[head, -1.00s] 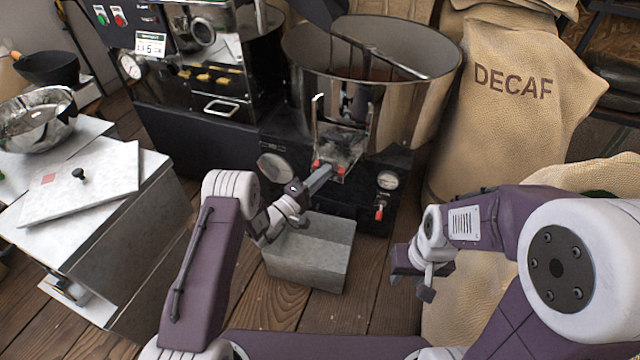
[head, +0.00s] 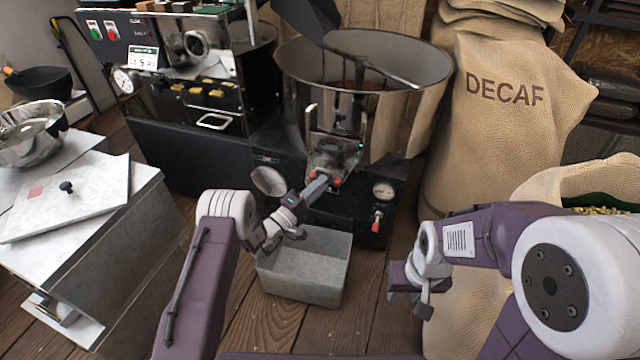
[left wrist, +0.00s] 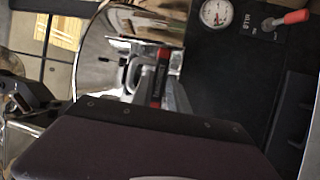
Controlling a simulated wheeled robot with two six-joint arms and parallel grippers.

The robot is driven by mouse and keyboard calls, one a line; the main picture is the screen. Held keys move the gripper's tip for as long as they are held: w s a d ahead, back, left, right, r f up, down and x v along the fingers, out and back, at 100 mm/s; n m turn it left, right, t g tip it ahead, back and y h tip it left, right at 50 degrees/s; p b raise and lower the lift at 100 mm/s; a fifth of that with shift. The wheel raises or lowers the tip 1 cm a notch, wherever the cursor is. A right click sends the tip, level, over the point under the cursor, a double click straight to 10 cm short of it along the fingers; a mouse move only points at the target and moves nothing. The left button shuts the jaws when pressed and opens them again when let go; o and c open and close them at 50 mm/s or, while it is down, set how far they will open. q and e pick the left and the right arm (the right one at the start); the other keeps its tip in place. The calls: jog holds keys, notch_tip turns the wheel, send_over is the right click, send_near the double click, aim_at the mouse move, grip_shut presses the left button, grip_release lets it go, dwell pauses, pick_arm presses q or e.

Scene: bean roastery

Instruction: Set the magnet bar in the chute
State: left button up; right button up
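The magnet bar (head: 337,181) shows mainly as two red ends, left and right of my left gripper's fingertips, at the lower mouth of the shiny metal chute (head: 333,152) below the drum. In the left wrist view the bar (left wrist: 161,72) is a narrow red and dark piece beside grey fingers. My left gripper (head: 322,183) is shut on the bar's middle, which its fingers hide. I cannot tell whether the bar rests in the chute or is just in front of it. My right gripper (head: 409,292) is open and empty, apart from the chute at the lower right.
A grey open bin (head: 304,283) stands on the floor below the left gripper. A gauge (head: 384,190) and a red-handled valve (head: 377,221) are right of the chute. A round metal drum (head: 430,75) is above. The decaf sack (head: 505,130) stands at right.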

pick_arm(q)
jog(key=p+v, duration=0.4)
jog(key=v, duration=0.4)
jog(key=shift+s+a, duration=0.25)
jog(key=shift+s, duration=0.1)
